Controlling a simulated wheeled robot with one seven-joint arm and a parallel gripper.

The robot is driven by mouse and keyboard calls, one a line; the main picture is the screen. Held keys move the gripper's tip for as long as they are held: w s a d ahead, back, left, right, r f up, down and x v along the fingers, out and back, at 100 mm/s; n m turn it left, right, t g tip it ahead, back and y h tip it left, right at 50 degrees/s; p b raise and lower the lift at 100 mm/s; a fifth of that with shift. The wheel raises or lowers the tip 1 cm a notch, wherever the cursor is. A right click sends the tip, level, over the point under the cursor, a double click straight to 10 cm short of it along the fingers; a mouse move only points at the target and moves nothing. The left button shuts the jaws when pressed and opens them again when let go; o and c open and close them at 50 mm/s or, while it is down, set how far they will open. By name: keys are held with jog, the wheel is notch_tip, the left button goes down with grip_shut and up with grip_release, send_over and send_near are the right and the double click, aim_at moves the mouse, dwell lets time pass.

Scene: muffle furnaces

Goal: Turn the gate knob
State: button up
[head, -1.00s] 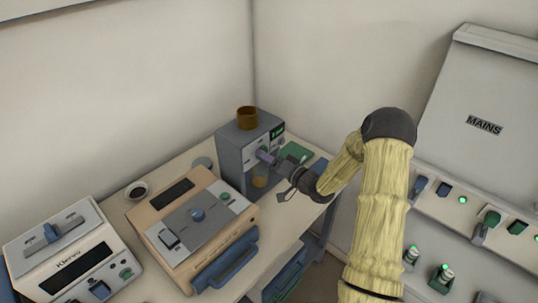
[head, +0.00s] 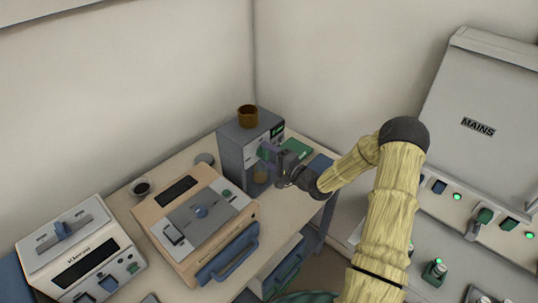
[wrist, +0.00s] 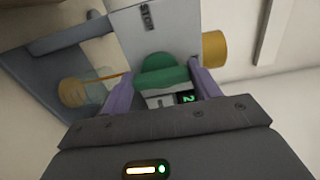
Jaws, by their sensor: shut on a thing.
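The grey boxy machine (head: 237,153) stands at the back right of the bench. A green knob (wrist: 162,76) on its front shows between my purple fingers in the wrist view. My gripper (head: 270,152) is at the machine's front, shut on the green knob, with a finger on each side of it. In the wrist view my gripper (wrist: 163,70) hides part of the machine's face. A small display with a lit green digit (wrist: 187,98) shows just below the knob there. The fingers partly hide the knob in the head view.
A brown cup (head: 248,116) stands on top of the machine. An amber-filled glass vessel (wrist: 75,92) sits beside the knob in the wrist view. A tan furnace (head: 180,240) and a white furnace (head: 70,235) stand left. A MAINS panel (head: 477,125) is at right.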

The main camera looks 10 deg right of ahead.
jog(key=shift+f, duration=0.1)
dwell(0.3)
jog(key=o, duration=1)
jog(key=b+v, duration=0.3)
jog(key=v, duration=1.4)
jog(key=shift+s+d, duration=0.15)
